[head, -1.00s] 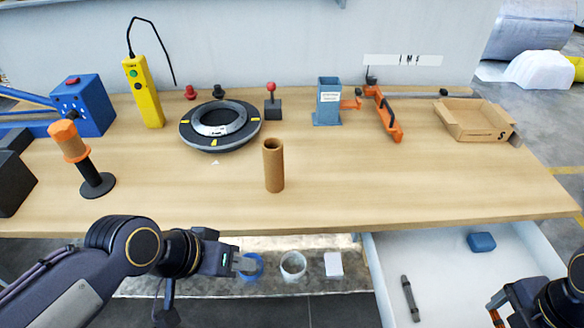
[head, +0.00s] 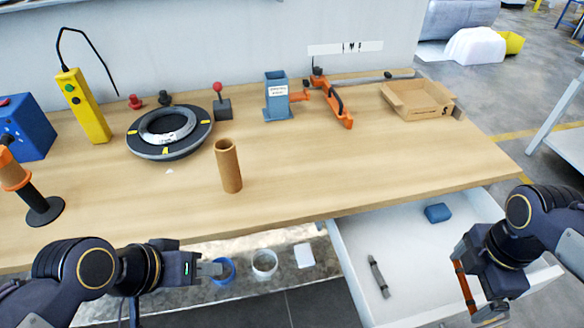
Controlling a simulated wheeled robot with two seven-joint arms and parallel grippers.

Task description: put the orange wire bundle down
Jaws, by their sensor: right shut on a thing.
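My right gripper (head: 482,308) is at the lower right, over the front right part of the open white drawer. It is shut on a thin orange piece with dark parts, which I take for the orange wire bundle (head: 464,286). Much of the bundle is hidden by the gripper or too small to make out. My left gripper (head: 212,270) is in front of the table's front edge at the lower left, pointing right. Its fingers are seen side-on, so their gap cannot be judged. Nothing clearly shows in them.
The open drawer (head: 405,262) holds a blue block (head: 438,213) and a dark grey stick (head: 379,276). On the wooden table (head: 330,170) stand a cardboard tube (head: 229,166), a black ring fixture (head: 170,132), an orange clamp (head: 335,103) and an open carton (head: 420,100). The table's front right is clear.

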